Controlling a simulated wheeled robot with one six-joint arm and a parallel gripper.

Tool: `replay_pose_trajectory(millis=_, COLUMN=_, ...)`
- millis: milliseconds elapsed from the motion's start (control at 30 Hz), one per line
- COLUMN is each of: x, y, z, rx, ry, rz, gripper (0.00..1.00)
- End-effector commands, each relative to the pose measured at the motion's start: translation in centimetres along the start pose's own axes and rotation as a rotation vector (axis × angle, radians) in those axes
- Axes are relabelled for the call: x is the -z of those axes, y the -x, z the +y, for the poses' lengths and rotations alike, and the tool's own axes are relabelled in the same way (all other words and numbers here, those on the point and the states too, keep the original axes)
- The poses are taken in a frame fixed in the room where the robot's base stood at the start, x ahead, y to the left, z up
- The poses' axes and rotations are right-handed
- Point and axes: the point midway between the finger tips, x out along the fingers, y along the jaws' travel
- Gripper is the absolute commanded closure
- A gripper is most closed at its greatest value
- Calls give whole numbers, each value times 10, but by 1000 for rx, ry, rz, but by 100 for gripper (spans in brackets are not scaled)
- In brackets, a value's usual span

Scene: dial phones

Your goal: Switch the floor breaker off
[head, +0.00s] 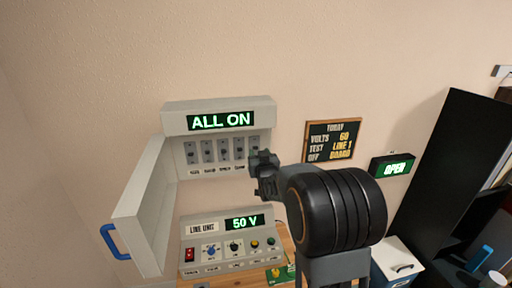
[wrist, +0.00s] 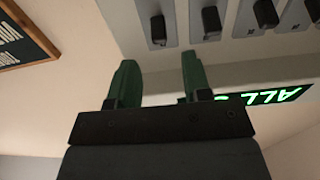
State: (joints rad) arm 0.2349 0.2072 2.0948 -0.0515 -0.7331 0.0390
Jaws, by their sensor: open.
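The grey breaker panel (head: 218,112) hangs on the wall with its display (head: 220,121) reading ALL ON. Several switches stand in a row below the display, the leftmost at the left end (head: 190,151). Their small labels are too blurred for me to tell which is the floor breaker. My gripper (head: 262,160) is open and empty at the right end of the row, partly covering it. In the wrist view, which is upside down, my gripper (wrist: 160,72) has its two green fingers apart, near the row's right-end switch (wrist: 158,28). I see no contact.
The panel's door (head: 145,215) stands open to the left, with a blue handle (head: 114,242). A line unit (head: 228,240) reading 50 V stands below. A TODAY board (head: 332,140) and an OPEN sign (head: 393,167) hang to the right. A black shelf (head: 445,160) stands far right.

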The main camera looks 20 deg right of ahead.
Motion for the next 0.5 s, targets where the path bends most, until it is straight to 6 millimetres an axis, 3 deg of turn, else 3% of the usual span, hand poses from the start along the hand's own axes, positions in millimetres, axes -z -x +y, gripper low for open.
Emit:
replay_pose_trajectory(millis=200, x=1, y=-33, z=0, rx=0, ry=0, rz=-2, gripper=55)
replay_pose_trajectory(millis=500, x=0, y=-52, z=0, rx=0, ry=0, rz=-1, gripper=55)
